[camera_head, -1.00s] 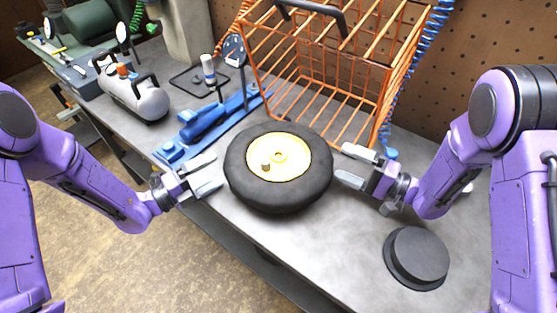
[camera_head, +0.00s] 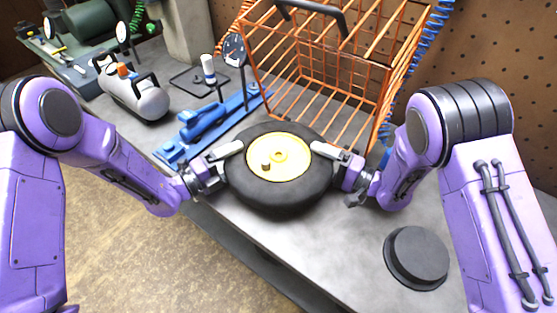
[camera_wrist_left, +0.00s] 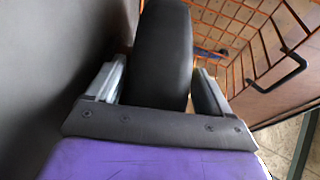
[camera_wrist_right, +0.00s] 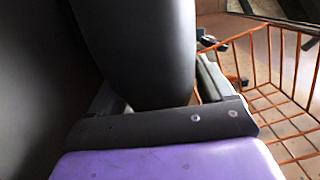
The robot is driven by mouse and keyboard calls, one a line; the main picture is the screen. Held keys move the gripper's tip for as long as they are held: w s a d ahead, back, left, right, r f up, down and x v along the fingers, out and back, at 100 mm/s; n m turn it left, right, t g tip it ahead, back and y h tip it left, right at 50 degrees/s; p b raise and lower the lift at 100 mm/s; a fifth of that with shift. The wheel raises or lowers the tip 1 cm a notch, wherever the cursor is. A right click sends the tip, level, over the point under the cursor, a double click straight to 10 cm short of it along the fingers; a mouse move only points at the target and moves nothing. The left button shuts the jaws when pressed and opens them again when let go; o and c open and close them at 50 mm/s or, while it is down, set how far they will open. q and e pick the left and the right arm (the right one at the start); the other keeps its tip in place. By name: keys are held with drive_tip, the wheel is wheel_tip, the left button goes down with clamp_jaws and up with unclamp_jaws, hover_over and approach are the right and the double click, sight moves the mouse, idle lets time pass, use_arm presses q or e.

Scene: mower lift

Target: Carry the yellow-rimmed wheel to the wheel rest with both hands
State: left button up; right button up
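The wheel (camera_head: 240,187), a black tyre with a yellow rim (camera_head: 290,158), lies flat on the grey bench. My left gripper (camera_head: 216,163) is at its left side and my right gripper (camera_head: 338,166) at its right side. Each has one finger above the tyre; the other is hidden below it in the head view. In the left wrist view the tyre (camera_wrist_left: 162,60) is between spread fingers, with gaps beside it. In the right wrist view the tyre (camera_wrist_right: 145,50) is also between the fingers. A dark round stepped disc (camera_head: 418,255), apparently the wheel rest, sits at right.
An orange wire basket (camera_head: 330,75) stands just behind the wheel. A blue tool (camera_head: 205,125) and a grey tank (camera_head: 140,97) lie to the left. The bench front edge is close to the wheel. The bench between wheel and disc is clear.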

use_arm(q)
clamp_jaws()
use_arm(e)
clamp_jaws()
use_arm(q)
drive_tip(key=shift+r, duration=0.1)
use_arm(e)
drive_tip(key=shift+r, duration=0.1)
